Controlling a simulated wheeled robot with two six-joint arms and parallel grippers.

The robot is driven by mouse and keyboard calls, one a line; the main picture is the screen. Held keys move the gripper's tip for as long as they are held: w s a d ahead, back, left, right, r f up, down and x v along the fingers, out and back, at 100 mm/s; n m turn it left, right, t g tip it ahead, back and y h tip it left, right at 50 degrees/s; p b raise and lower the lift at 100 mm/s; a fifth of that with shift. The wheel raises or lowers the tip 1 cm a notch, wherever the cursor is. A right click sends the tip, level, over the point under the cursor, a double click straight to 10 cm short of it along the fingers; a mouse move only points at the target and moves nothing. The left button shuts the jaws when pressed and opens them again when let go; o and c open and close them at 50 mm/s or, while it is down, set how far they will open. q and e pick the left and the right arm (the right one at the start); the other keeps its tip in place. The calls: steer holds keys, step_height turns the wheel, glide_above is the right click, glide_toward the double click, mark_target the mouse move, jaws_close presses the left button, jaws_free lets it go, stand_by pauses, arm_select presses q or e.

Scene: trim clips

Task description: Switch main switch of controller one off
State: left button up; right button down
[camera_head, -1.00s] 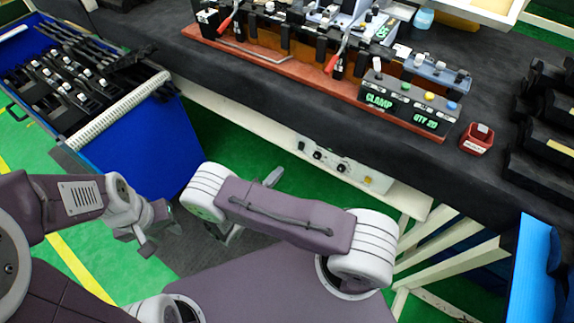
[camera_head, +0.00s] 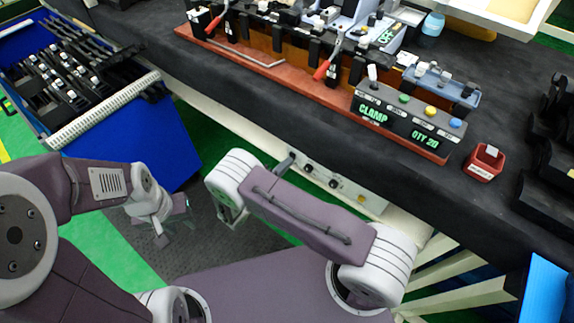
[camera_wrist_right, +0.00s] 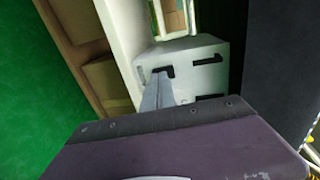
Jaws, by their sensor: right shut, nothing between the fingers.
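A pale control panel (camera_head: 345,190) hangs under the front edge of the bench, with dark round knobs (camera_head: 333,183) and a small yellowish label. No readable marking shows which controller it is. My right gripper (camera_head: 287,163) is at the panel's left end, mostly hidden behind my own arm. In the right wrist view my right gripper (camera_wrist_right: 160,80) is shut and empty, its tips close to a dark mark on a white box-like face (camera_wrist_right: 200,68). I cannot tell if they touch. My left gripper (camera_head: 170,222) hangs empty over the floor, far from the panel.
A blue bin of black parts (camera_head: 130,140) is at left. Pale slanted supports stand below right.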

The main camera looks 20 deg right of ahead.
arm_select(q)
steer(key=shift+s+a+f+b, duration=0.1)
steer(key=shift+s+f+b, duration=0.05)
steer(key=shift+f+b, duration=0.5)
steer(key=shift+s+a+f+b, duration=0.1)
steer(key=shift+f+b, duration=0.5)
arm_select(e)
steer(key=shift+w+d+f+t+h, duration=0.15)
steer(key=shift+d+f+t+h, duration=0.15)
steer(key=shift+f+t+h, duration=0.15)
steer(key=shift+w+r, duration=0.1)
steer(key=shift+r, duration=0.05)
arm_select(q)
steer(key=shift+r, duration=0.1)
